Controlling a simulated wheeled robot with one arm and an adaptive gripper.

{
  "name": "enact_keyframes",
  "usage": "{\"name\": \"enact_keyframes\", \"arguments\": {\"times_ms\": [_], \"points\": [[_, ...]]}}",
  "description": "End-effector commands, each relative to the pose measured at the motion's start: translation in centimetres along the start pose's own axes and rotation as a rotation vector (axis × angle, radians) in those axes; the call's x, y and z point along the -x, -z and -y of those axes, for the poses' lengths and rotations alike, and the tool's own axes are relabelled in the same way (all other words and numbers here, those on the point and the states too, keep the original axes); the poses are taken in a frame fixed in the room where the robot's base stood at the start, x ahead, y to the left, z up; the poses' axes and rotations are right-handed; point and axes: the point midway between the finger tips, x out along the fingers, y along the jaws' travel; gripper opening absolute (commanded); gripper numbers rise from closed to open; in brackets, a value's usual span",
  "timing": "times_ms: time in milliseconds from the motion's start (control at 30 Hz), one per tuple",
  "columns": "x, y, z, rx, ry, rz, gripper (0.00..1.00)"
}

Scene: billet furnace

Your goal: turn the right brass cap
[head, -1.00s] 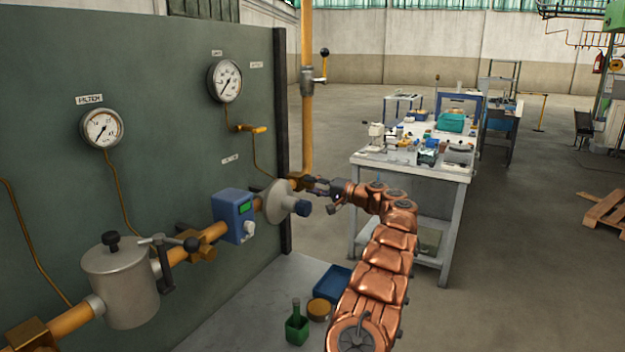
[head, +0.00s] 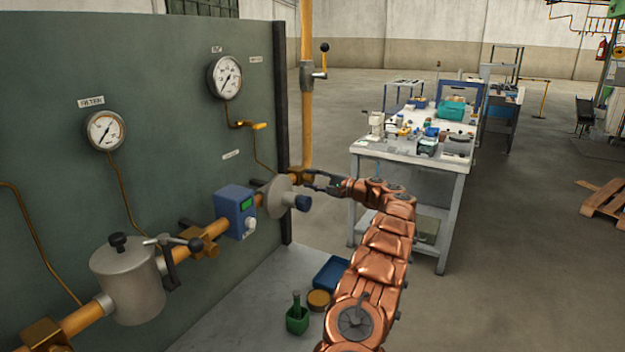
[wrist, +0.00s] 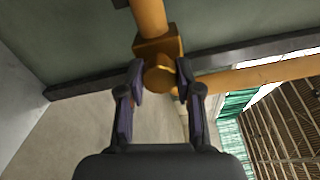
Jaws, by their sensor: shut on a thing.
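The right brass cap (wrist: 159,79) is a round brass end on the square brass fitting (wrist: 158,46) of the yellow pipe. In the wrist view my gripper (wrist: 162,72) has one finger on each side of the cap, shut on it. In the head view my gripper (head: 312,179) reaches from the right to the brass fitting (head: 297,174) at the panel's right end. The cap itself is largely hidden there by the fingers and the grey regulator.
The yellow vertical pipe (head: 307,120) rises above the fitting, with a black-knobbed lever (head: 324,58). A workbench (head: 420,148) stands behind right. A green bottle (head: 297,317) is below.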

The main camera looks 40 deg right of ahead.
Motion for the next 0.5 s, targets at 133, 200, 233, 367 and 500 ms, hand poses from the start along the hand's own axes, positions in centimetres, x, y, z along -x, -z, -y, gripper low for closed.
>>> {"name": "enact_keyframes", "arguments": {"times_ms": [133, 200, 233, 367, 500], "points": [[0.04, 0.06, -0.18, -0.002, -0.002, -0.001, 0.00], [0.04, 0.06, -0.19, -0.002, -0.003, -0.001, 0.00], [0.04, 0.07, -0.19, -0.002, -0.003, -0.001, 0.00], [0.05, 0.07, -0.19, -0.002, -0.003, -0.001, 0.38], [0.04, 0.06, -0.13, -0.001, -0.002, -0.001, 0.53]]}}
